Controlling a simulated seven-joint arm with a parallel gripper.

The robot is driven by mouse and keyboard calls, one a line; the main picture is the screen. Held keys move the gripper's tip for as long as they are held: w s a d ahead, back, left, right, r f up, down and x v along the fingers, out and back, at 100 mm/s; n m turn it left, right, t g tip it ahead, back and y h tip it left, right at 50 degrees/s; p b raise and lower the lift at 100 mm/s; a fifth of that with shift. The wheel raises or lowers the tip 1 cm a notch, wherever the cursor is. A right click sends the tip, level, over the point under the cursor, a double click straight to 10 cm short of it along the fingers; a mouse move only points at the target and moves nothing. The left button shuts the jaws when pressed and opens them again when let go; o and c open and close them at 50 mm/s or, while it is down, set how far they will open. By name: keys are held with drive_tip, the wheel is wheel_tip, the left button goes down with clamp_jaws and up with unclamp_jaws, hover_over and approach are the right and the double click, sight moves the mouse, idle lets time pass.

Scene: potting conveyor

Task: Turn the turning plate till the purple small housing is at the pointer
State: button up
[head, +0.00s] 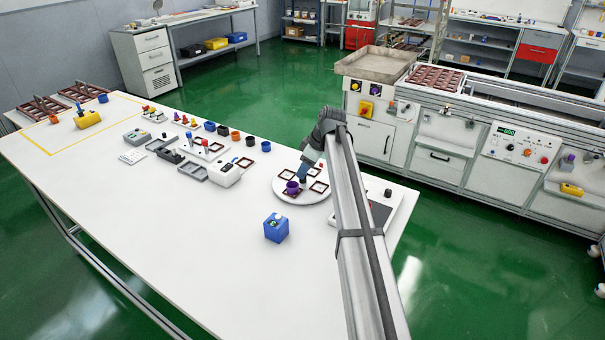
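The turning plate (285,196) is a white disc near the right end of the white table, with several brown square frames on it. A purple round housing (292,188) stands upright on the near-left part of the plate. My gripper (303,184) points down over the plate, just right of the purple housing. I cannot tell whether it touches the housing or the plate, or whether its fingers are open. My arm covers the plate's right edge. I cannot make out the pointer.
A blue block (276,229) stands in front of the plate. Left of the plate are a white device (225,174), grey trays (193,171) and several small coloured parts. The front-left table is clear.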

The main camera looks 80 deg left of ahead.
drive_tip(key=shift+x, duration=1.35)
drive_tip(key=shift+c, duration=0.4)
clamp_jaws()
